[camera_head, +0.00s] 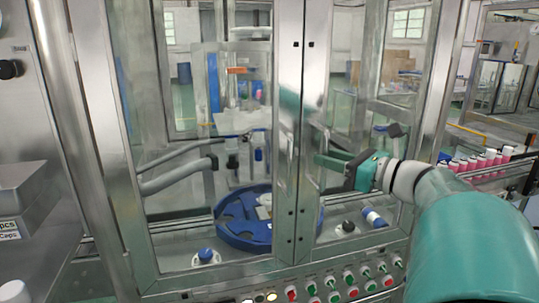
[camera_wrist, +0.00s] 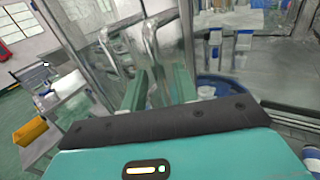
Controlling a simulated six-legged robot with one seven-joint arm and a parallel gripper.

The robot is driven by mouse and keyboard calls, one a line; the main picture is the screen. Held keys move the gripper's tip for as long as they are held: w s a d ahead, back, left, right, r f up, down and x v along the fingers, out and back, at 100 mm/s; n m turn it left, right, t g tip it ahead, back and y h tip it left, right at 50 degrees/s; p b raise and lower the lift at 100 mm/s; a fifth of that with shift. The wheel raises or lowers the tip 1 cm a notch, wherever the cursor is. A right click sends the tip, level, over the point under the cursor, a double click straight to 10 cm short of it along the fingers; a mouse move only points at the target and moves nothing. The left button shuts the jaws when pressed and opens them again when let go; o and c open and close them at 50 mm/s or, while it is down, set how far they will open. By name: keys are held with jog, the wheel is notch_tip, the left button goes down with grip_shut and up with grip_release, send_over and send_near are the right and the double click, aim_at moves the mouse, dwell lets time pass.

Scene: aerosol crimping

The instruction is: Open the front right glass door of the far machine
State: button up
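The machine's front right glass door (camera_head: 317,100) stands closed, its metal frame next to the left glass door (camera_head: 135,190). My gripper (camera_head: 322,160) is in front of the right door, near its left edge, with its fingers pointing left. In the wrist view, my gripper's two green fingers (camera_wrist: 162,90) are apart with a gap between them. Two bent metal bars that look like door handles, a left one (camera_wrist: 107,45) and a right one (camera_wrist: 150,40), stand just beyond the fingers. I cannot tell whether the fingers touch or surround the right bar.
A row of lit buttons and switches (camera_head: 335,283) runs below the doors. A blue round table (camera_head: 232,225) is behind the glass. A conveyor with pink-and-white cans (camera_head: 480,162) lies to the right. A metal cabinet (camera_head: 45,120) stands at the left.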

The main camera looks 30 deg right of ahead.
jog(key=shift+x, duration=0.8)
grip_shut()
jog(key=shift+s, duration=0.1)
